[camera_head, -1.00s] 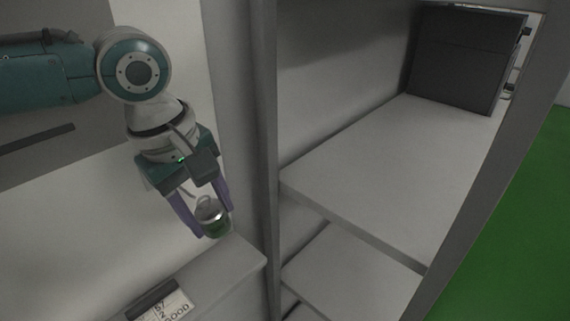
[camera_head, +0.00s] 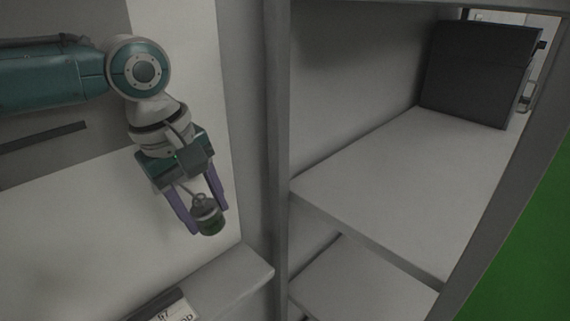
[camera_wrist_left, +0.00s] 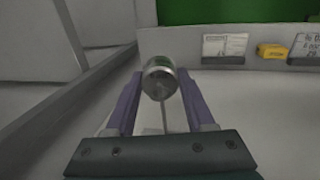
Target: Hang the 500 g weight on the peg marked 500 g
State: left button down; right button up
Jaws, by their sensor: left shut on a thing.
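The weight (camera_head: 208,219) is a small dark metal cylinder with a green band and a ring or hook on top. My left gripper (camera_head: 204,214) is shut on it, one purple finger on each side, and holds it in the air above the pale ledge. In the left wrist view the weight (camera_wrist_left: 159,79) shows its round shiny end between the fingertips of my left gripper (camera_wrist_left: 160,84), with a thin rod running back from it. I cannot read its marking. No peg marked 500 g can be made out. My right gripper is not in view.
A pale ledge (camera_head: 238,272) with a label card (camera_head: 172,308) lies below the gripper. Grey shelving (camera_head: 400,180) with a dark box (camera_head: 474,72) stands at right. The left wrist view shows label cards (camera_wrist_left: 225,47) and a yellow block (camera_wrist_left: 271,51) along a ledge.

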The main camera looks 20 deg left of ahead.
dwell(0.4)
pick_arm(q)
jog(key=shift+c, duration=0.9)
grip_release()
